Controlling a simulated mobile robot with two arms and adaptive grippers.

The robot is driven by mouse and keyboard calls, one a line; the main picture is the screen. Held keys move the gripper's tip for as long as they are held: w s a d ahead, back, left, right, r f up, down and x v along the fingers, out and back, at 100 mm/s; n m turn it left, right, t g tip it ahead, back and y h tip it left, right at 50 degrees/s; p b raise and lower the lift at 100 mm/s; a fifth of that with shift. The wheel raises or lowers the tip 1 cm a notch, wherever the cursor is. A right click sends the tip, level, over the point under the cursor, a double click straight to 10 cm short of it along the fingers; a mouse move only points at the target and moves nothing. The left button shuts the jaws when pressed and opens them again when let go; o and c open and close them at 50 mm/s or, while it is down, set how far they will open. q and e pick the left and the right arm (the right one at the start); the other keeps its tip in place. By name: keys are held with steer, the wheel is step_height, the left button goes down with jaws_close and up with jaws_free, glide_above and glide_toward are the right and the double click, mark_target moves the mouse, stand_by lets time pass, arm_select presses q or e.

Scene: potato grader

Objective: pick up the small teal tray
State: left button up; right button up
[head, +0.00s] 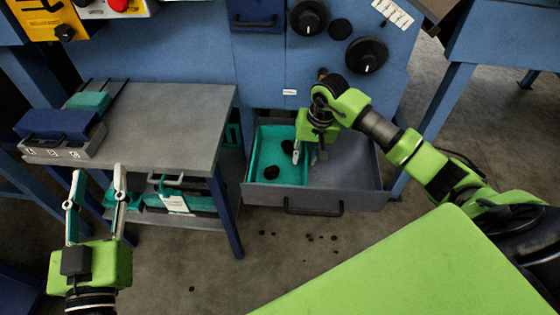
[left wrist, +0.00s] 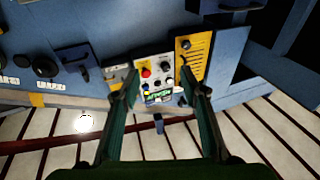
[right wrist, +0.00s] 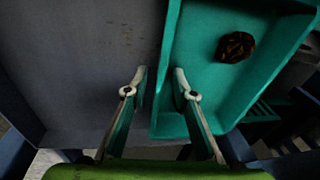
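My right gripper (head: 305,157) is open and points down at the tray's right-hand side. In the right wrist view its fingers (right wrist: 162,88) stand apart on either side of the tray's side wall; I cannot tell whether they touch it. My left gripper (head: 98,178) is open and empty, away to the left; it also shows in its wrist view (left wrist: 158,95).
The open drawer (head: 350,198) has bare room right of the tray. A grey bench (head: 165,125) at left holds a rack with blue and teal boxes (head: 60,125). A lower shelf holds teal items. The blue machine (head: 260,70) stands behind. Dark spots mark the floor.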

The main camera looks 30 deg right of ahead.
jaws_close()
steer(key=shift+w+r, duration=0.1)
steer(key=shift+r, duration=0.1)
